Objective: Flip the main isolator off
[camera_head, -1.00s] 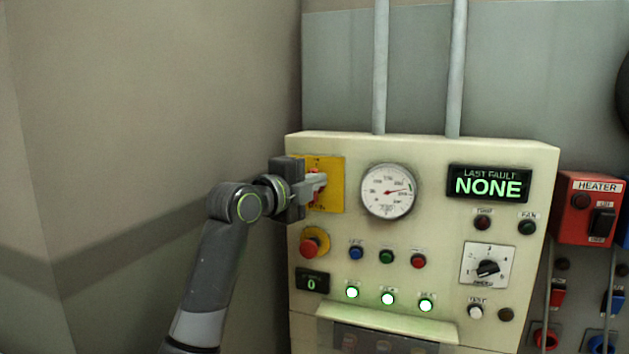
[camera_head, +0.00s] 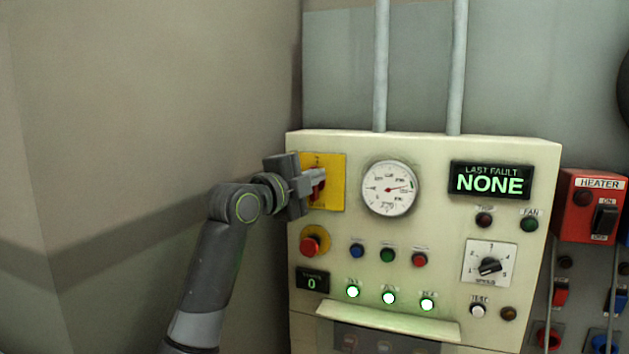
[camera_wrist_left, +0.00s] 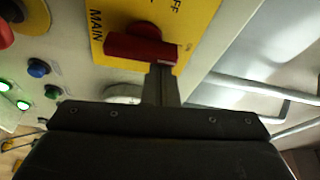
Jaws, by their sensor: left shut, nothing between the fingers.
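The main isolator is a red handle (camera_head: 318,186) on a yellow plate (camera_head: 336,182) at the panel's upper left. In the left wrist view the red handle (camera_wrist_left: 140,50) lies across the yellow plate (camera_wrist_left: 100,12), which bears the words MAIN and OFF. My left gripper (camera_head: 322,177) is shut with nothing between its fingers. In the left wrist view its fingertips (camera_wrist_left: 161,72) are at the handle's right end, touching or very close. The gripper hides part of the plate and handle in the head view. My right gripper is not in view.
Below the plate are a red mushroom button (camera_head: 311,243) and a small display (camera_head: 312,281). A pressure gauge (camera_head: 390,188) sits to the right. A fault display (camera_head: 491,181) reads NONE. A bare wall (camera_head: 150,120) stands to the left.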

